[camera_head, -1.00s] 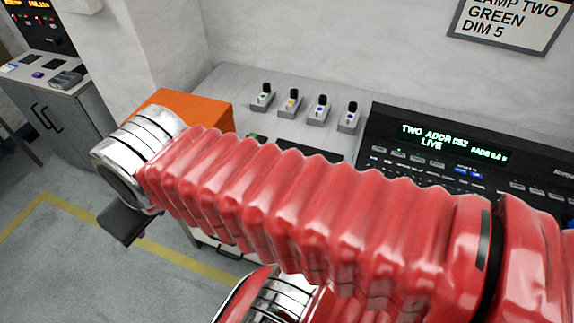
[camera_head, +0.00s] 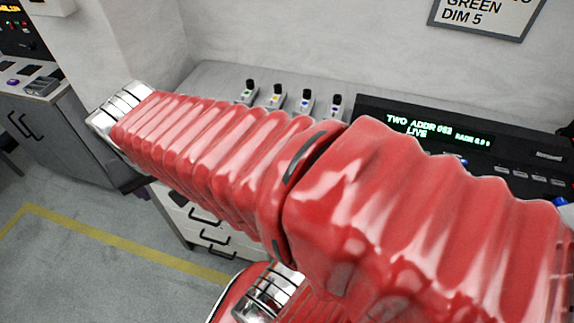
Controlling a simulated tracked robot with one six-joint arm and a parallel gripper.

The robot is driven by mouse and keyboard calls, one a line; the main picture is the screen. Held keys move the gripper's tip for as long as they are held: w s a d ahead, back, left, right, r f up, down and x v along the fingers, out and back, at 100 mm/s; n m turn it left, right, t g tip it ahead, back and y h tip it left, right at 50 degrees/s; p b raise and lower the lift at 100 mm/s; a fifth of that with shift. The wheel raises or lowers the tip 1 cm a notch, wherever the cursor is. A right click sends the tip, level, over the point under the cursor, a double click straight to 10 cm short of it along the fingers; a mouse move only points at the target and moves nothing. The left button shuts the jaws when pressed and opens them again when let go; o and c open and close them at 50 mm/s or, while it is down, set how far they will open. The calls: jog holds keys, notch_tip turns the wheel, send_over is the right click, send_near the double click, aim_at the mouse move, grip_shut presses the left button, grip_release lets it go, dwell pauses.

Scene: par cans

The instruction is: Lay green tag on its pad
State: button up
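I cannot make out the green tag or its pad in the head view. My red-sleeved arm crosses the picture and hides much of the bench (camera_head: 215,75). My gripper does not show clearly; the arm's far end is a chrome joint at the left. Several small grey switches with black levers stand in a row at the back of the bench. The leftmost switch (camera_head: 248,93) has a green mark; others have yellow and blue marks.
A black console (camera_head: 400,108) with a green-lit display reading "LIVE" stands on the right. A wall sign (camera_head: 487,14) reads "GREEN DIM 5". Drawers (camera_head: 212,240) are below the bench. A grey cabinet (camera_head: 50,130) stands at the left. The floor with yellow tape (camera_head: 120,243) is clear.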

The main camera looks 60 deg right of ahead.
jog(key=s+d+f+m+g, duration=0.1)
jog(key=s+d+f+m, duration=0.2)
jog(key=d, duration=0.6)
jog(key=s+d+f+m+g+h, duration=0.1)
jog(key=s+d+f+m+g, duration=0.1)
jog(key=d+m, duration=0.4)
jog(key=s+d+f+m+g+h, duration=0.1)
jog(key=s+d+f+m, duration=0.3)
jog(key=d, duration=0.7)
notch_tip(320, 180, down, 2)
jog(key=shift+s+d+f+m+g, duration=0.1)
jog(key=shift+s+d+m+g, duration=0.2)
jog(key=shift+m+g, duration=0.4)
jog(key=shift+d+f, duration=0.1)
jog(key=x, duration=0.8)
jog(key=shift+w+d+f, duration=0.1)
jog(key=shift+w, duration=0.05)
jog(key=shift+f, duration=0.15)
jog(key=shift+w+d+x, duration=0.15)
jog(key=shift+x, duration=1.1)
jog(key=shift+w+d+x, duration=0.1)
jog(key=shift+d+x, duration=0.1)
jog(key=shift+x, duration=1)
jog(key=shift+s, duration=0.2)
